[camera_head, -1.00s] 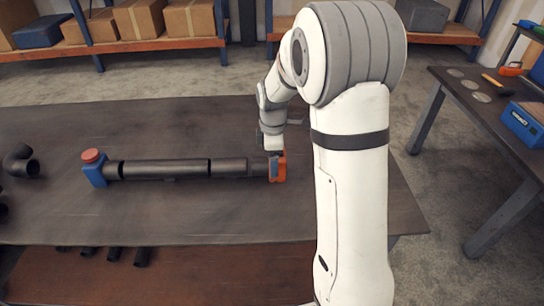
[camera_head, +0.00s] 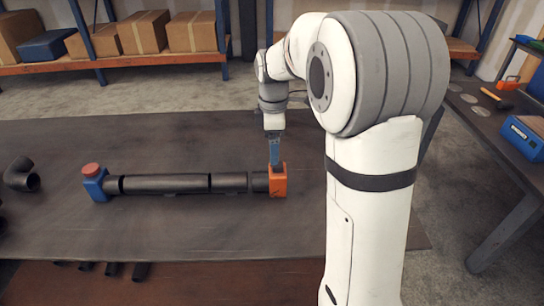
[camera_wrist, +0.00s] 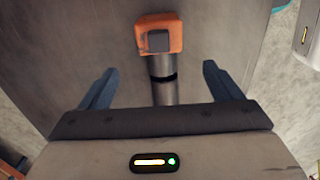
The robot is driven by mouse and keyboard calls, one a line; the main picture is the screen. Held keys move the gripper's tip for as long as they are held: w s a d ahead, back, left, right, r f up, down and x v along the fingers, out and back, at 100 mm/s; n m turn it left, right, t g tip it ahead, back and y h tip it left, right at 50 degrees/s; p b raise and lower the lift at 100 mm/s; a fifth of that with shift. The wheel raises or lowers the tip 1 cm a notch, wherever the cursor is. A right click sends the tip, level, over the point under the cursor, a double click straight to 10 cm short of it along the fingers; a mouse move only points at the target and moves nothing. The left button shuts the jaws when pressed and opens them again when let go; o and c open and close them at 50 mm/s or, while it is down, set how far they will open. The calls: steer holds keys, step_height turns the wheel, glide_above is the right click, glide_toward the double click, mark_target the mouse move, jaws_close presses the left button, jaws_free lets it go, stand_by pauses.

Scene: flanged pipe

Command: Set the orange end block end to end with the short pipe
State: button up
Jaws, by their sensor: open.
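The orange end block (camera_head: 278,181) stands on the table at the right end of a row of dark pipes. Its dark stub lies in line with the short pipe (camera_head: 230,182), with a thin dark seam between them; I cannot tell whether they touch. In the wrist view the orange block (camera_wrist: 160,38) is ahead, and the pipe (camera_wrist: 165,93) runs from it toward me past a black band. My gripper (camera_head: 276,162) is above the orange block. Its blue fingers are open and apart in the wrist view (camera_wrist: 159,69), with nothing held between them.
A long pipe (camera_head: 165,184) continues the row leftward to a blue end block (camera_head: 95,185) with a red cap. A dark elbow (camera_head: 21,175) lies at the table's left. The table (camera_head: 180,230) is clear in front of and behind the row. A side table stands right.

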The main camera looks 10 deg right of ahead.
steer(key=shift+s+r, duration=0.2)
steer(key=shift+r, duration=0.5)
steer(key=s+m+t, duration=0.2)
steer(key=s+m, duration=1.3)
steer(key=s, duration=0.8)
steer(key=shift+s+a+f+m+t, duration=0.2)
steer(key=shift+f+m+t, duration=0.1)
steer(key=shift+f+m, duration=0.15)
